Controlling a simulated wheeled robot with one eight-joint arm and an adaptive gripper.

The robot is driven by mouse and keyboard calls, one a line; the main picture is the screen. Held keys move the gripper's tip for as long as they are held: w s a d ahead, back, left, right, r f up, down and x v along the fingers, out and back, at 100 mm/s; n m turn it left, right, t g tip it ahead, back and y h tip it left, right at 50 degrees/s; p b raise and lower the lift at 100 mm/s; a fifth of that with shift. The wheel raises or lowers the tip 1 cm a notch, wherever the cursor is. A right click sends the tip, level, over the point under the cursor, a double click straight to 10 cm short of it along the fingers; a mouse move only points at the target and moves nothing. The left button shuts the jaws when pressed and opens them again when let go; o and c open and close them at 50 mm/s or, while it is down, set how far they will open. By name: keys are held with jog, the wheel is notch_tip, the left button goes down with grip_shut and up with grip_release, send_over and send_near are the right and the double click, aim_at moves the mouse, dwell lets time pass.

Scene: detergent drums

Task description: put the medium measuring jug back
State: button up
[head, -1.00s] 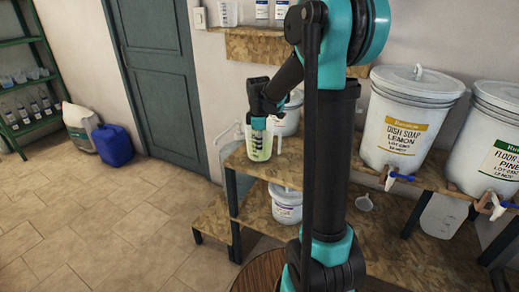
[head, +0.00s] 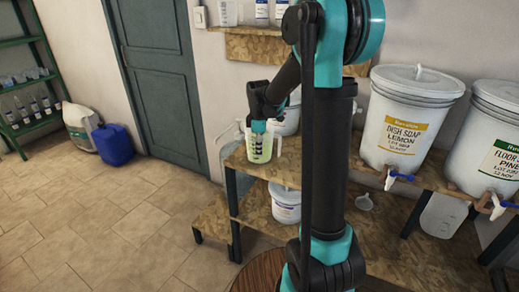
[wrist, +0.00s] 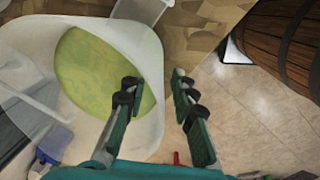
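A clear measuring jug (head: 259,152) with yellow-green liquid in its lower part stands upright on the left end of the wooden shelf. In the wrist view I look down into the jug (wrist: 90,75), whose liquid shows inside the pale wall. My gripper (head: 259,128) is at the top of the jug. In the wrist view my gripper (wrist: 158,88) has its fingers apart. The left finger overlaps the jug's inside and the right finger is outside, over the floor. I see no clear contact with the wall. Whether this jug is the medium one is not clear.
A lidded white bucket (head: 286,203) is on the lower level. The dish soap drum (head: 404,118) and floor soap drum (head: 490,140) stand right on the shelf. A wall shelf (head: 250,45) holds a jug and bottles.

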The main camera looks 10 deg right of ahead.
notch_tip(320, 180, up, 12)
jog(key=s, duration=0.1)
jog(key=s+d+f+m+t, duration=0.1)
jog(key=s+d+f+m, duration=0.1)
jog(key=s+f+m, duration=0.5)
jog(key=s+d+f+m+t, duration=0.2)
jog(key=s+f+m, duration=0.6)
jog(key=s, duration=0.9)
notch_tip(320, 180, down, 2)
jog(key=shift+s+d+f, duration=0.15)
jog(key=shift+d+f, duration=0.05)
jog(key=shift+d, duration=0.25)
